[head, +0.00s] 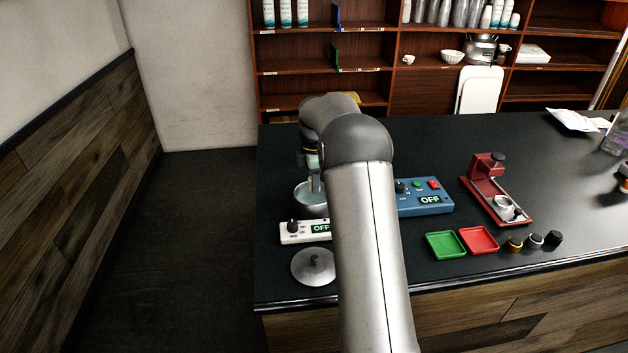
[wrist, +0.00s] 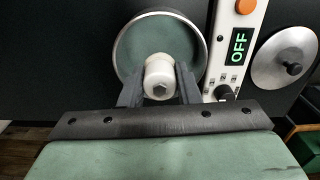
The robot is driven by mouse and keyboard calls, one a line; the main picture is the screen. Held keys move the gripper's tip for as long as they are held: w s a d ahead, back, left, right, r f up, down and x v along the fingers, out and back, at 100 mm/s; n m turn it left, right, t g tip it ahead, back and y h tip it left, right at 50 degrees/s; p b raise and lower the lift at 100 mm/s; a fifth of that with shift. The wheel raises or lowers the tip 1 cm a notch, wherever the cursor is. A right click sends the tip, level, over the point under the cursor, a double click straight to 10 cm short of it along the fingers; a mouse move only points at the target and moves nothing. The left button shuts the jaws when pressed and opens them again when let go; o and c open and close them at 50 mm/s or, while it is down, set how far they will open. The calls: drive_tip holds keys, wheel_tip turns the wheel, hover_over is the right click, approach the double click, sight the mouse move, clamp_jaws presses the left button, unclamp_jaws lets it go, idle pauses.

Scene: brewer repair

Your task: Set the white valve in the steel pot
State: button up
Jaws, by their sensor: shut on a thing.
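The steel pot (head: 309,192) stands on the left part of the dark counter, behind the white control box, and holds greenish liquid. It also shows in the wrist view (wrist: 121,45), seen from above. The white valve (wrist: 160,75), with a hexagonal end, is between the two dark fingers of my gripper (wrist: 160,85). My gripper is shut on it and the valve overlaps the pot's opening. How far above or inside the pot the valve sits cannot be told. In the head view my arm hides part of the pot's surroundings, and the valve cannot be made out.
A white control box (head: 304,231) reading OFF is close to the pot. A steel lid (head: 314,267) lies in front. A blue control box (head: 424,197), green tray (head: 445,245), red tray (head: 479,240) and red press (head: 495,190) are to the right. The counter's back middle is clear.

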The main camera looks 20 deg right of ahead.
drive_tip(key=shift+f, duration=0.15)
drive_tip(key=shift+f+b, duration=0.75)
drive_tip(key=shift+f, duration=0.6)
drive_tip(key=shift+f, duration=0.25)
drive_tip(key=shift+f+b, duration=0.65)
drive_tip(key=shift+f, duration=0.25)
drive_tip(key=shift+f, duration=0.3)
idle(0.5)
drive_tip(key=o, duration=1.5)
drive_tip(key=shift+o, duration=0.2)
